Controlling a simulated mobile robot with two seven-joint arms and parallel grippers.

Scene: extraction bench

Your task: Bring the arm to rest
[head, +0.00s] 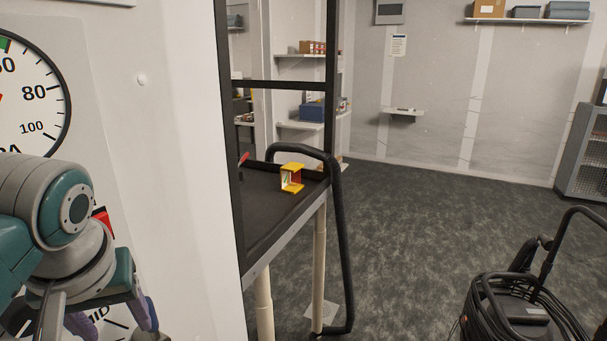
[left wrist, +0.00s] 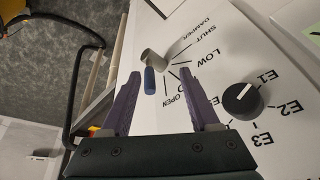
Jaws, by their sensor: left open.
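My left gripper (head: 113,318) is at the lower left of the head view, in front of the white gauge panel. In the left wrist view its two purple fingers (left wrist: 152,90) are spread apart with nothing gripped. A pale damper lever with a blue end (left wrist: 150,78) shows between and beyond the fingertips, near the OPEN label; whether a finger touches it I cannot tell. A black selector knob (left wrist: 240,99) sits right of the fingers, its white mark toward E1. My right gripper is in neither view.
A large round gauge (head: 30,95) is on the panel at left. A black machine with coiled cable (head: 520,310) is at lower right. Carpet between is clear.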

